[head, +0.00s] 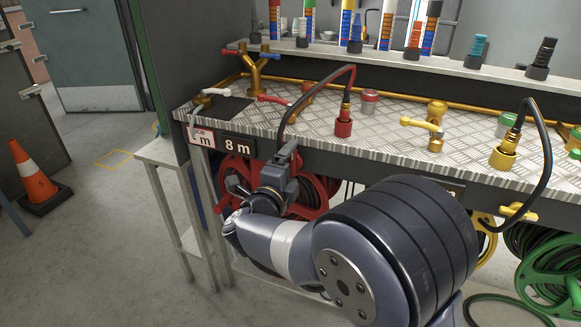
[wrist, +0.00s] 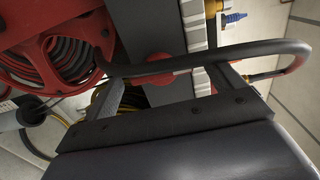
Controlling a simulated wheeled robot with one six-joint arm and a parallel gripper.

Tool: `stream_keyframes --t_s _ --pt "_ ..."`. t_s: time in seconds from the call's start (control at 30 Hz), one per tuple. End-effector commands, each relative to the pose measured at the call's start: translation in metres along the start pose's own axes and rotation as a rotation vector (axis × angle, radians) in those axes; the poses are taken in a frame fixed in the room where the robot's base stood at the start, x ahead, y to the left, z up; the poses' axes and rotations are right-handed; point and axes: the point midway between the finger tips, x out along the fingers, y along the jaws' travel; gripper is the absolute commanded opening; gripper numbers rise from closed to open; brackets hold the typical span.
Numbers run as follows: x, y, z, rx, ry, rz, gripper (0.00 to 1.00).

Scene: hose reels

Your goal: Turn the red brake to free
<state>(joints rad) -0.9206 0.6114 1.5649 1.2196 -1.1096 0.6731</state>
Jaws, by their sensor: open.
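The red brake (wrist: 160,56) shows in the wrist view as a round red part on the dark front strip of the bench. A black hose (wrist: 240,54) crosses in front of it and hides part of it, so I cannot tell its setting. In the head view the brake is hidden behind my arm. My gripper (head: 288,153) is at the bench's front edge, just in front of the red reel (head: 318,190). In the wrist view my gripper (wrist: 168,77) is open, its fingers apart on either side of the brake, with nothing seen held.
The black hose arches from the red fitting (head: 344,126) down past my gripper. An "8 m" sign (head: 238,147) is left of it. A yellow brake handle (head: 519,212) and green reel (head: 553,268) are at right. Floor is free at left, near an orange cone (head: 33,178).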

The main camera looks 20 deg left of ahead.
Motion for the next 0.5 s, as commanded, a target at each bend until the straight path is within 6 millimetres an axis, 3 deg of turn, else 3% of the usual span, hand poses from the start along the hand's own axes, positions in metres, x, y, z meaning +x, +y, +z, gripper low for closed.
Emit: stream_keyframes --t_s 0.5 --pt "-0.092 0.000 0.001 -0.001 -0.004 0.001 0.89"
